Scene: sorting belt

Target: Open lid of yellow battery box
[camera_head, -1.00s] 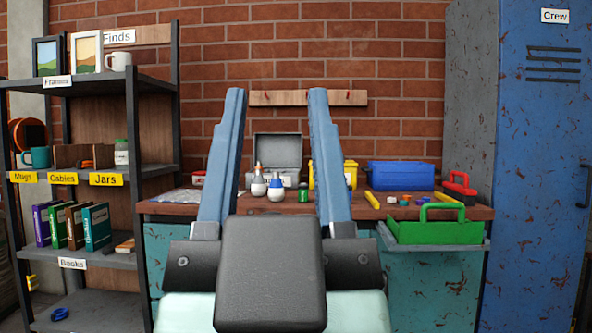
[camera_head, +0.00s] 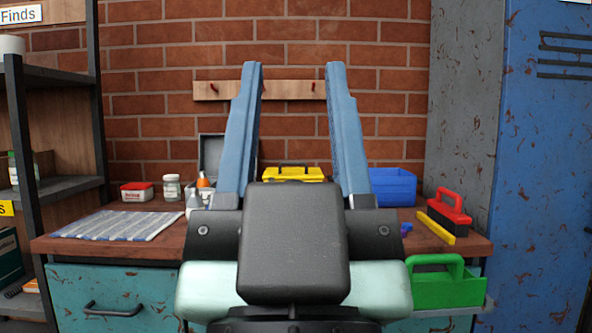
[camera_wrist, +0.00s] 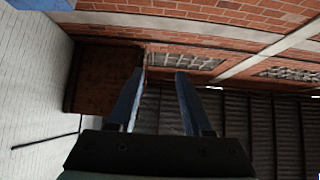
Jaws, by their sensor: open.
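In the wrist view my gripper (camera_wrist: 158,75) points at the room's walls, and the box is not seen there.
A grey case (camera_head: 211,150) with raised lid stands left of the box, a blue bin (camera_head: 393,188) right. A red caddy (camera_head: 450,207), yellow bar (camera_head: 436,229) and green caddy (camera_head: 446,284) are at right. A striped cloth (camera_head: 117,224) lies left. Shelves and a blue locker (camera_head: 535,170) flank the bench.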

